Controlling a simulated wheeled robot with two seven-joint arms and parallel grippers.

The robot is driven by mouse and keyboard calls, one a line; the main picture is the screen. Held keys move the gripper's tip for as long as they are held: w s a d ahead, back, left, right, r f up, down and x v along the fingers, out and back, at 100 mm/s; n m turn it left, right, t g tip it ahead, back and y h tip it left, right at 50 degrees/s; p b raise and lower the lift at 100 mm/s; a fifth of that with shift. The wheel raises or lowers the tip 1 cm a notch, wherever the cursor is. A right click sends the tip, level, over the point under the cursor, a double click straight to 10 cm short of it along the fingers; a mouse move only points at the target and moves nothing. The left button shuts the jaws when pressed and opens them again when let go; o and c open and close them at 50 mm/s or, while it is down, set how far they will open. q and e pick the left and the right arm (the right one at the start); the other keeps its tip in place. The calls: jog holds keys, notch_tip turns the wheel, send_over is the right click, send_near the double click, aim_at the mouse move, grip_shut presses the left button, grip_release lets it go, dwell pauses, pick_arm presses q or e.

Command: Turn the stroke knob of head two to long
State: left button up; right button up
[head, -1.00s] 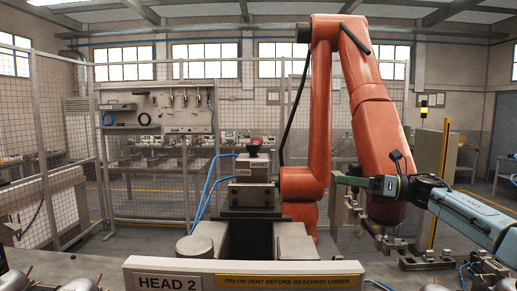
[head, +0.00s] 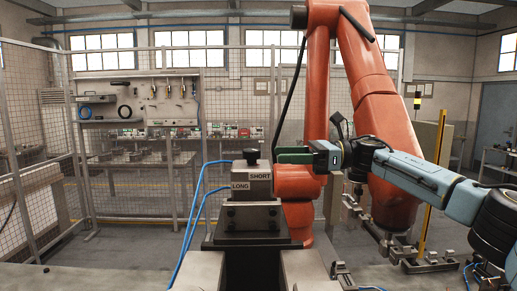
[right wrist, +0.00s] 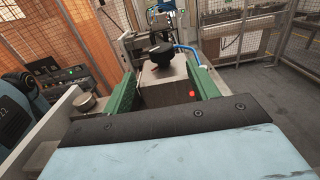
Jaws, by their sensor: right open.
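The black stroke knob (head: 251,156) sits on top of a grey metal block (head: 262,215) marked LONG (head: 240,186) on the left and SHORT (head: 260,174) on the right. I cannot tell which label the knob points to. My right gripper (head: 280,156) comes in from the right at about knob height, with its green fingers just right of the knob. In the right wrist view the knob (right wrist: 162,53) stands just ahead of the open fingers (right wrist: 160,70), roughly in line with the gap between them. Nothing is held. My left gripper is out of view.
A large orange robot arm (head: 375,110) stands close behind my right arm. Blue hoses (head: 192,215) run down the left of the knob block. Mesh fencing (head: 120,55) and a tool board (head: 138,102) are farther back. The space left of the block is open.

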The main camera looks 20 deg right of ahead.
aim_at(259, 155)
jog(key=p+x, duration=0.1)
jog(key=x, duration=0.5)
jog(key=shift+w+p, duration=0.1)
jog(key=shift+p, duration=0.3)
jog(key=shift+w+a+f, duration=0.1)
jog(key=shift+w+a, duration=0.05)
jog(key=shift+a, duration=0.2)
jog(key=c, duration=1)
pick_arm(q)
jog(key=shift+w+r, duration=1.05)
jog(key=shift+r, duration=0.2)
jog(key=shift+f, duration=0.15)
pick_arm(e)
jog(key=shift+t, duration=0.3)
